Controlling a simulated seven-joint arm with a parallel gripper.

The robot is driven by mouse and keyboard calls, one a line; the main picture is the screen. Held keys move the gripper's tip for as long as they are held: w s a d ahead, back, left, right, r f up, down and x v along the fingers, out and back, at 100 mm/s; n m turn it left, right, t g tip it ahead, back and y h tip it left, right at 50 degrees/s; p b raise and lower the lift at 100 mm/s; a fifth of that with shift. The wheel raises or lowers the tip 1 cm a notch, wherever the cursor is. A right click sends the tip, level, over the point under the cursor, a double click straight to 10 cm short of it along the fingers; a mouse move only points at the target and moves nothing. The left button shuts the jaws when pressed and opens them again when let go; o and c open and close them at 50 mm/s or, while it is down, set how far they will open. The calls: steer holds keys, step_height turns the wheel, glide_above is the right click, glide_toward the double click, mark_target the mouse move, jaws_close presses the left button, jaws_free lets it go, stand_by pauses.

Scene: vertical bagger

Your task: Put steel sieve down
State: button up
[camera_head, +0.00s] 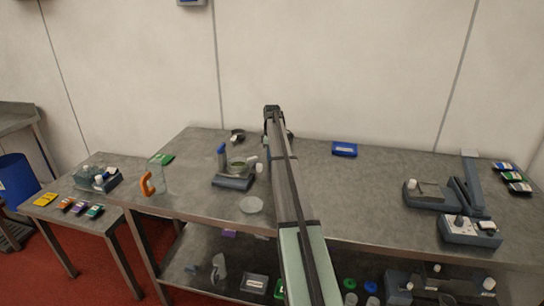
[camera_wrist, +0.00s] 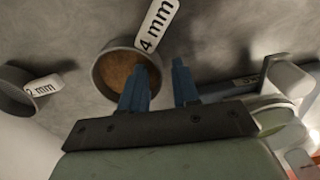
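A round steel sieve (camera_wrist: 103,72) with a white "4 mm" tag (camera_wrist: 158,22) rests on the grey tabletop in the wrist view. Its floor looks brown. My gripper (camera_wrist: 160,85) has two blue fingers with a clear gap between them. The left finger overlaps the sieve's near right rim and the right finger is outside it; contact cannot be told. A second sieve (camera_wrist: 14,92), tagged "2 mm", sits at the left. In the head view my gripper (camera_head: 272,110) is at the table's back; a dark edge (camera_head: 290,134) beside my arm may be the 4 mm sieve, mostly hidden.
The steel table (camera_head: 340,200) carries a small scale (camera_head: 232,182) with a bowl, a clear dish (camera_head: 251,205), an orange-handled jug (camera_head: 148,185), a blue box (camera_head: 344,149) and devices (camera_head: 468,230) at right. The table between the blue box and those devices is clear.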

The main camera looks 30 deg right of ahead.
step_height(320, 180, up, 12)
steer(key=shift+r, duration=0.2)
stand_by(0.5)
stand_by(0.4)
